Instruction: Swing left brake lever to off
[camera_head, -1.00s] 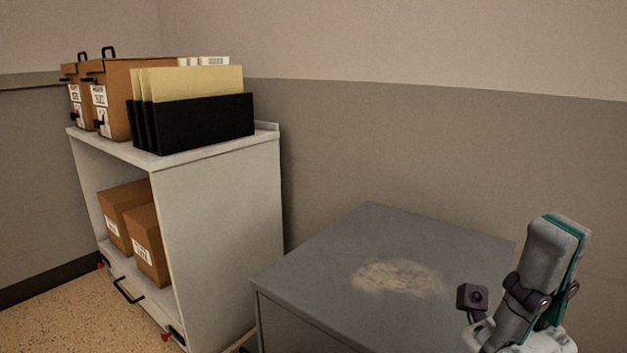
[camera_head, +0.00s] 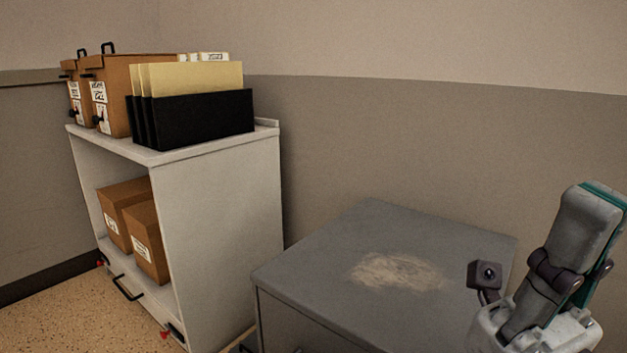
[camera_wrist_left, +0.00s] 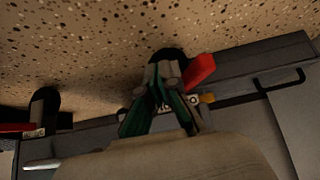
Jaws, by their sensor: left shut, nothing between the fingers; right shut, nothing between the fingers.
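The shelf cart shows two red brake levers low on its front, a left one (camera_head: 100,264) and a right one (camera_head: 165,336). In the left wrist view, my left gripper (camera_wrist_left: 163,88) is shut and empty, low by the cart's base. A red lever (camera_wrist_left: 200,70) lies just right of its fingertips, beside a dark caster; I cannot tell whether they touch or which of the two levers it is. My left arm is not in the head view. My right gripper (camera_head: 592,225) is shut and empty, raised at the right.
The white cart (camera_head: 220,230) carries brown boxes (camera_head: 155,80) and black-and-yellow folders (camera_head: 205,115). A black handle (camera_head: 127,289) sits on its front. A grey cabinet (camera_head: 320,250) stands close on its right. Speckled floor (camera_head: 60,320) is open at front left.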

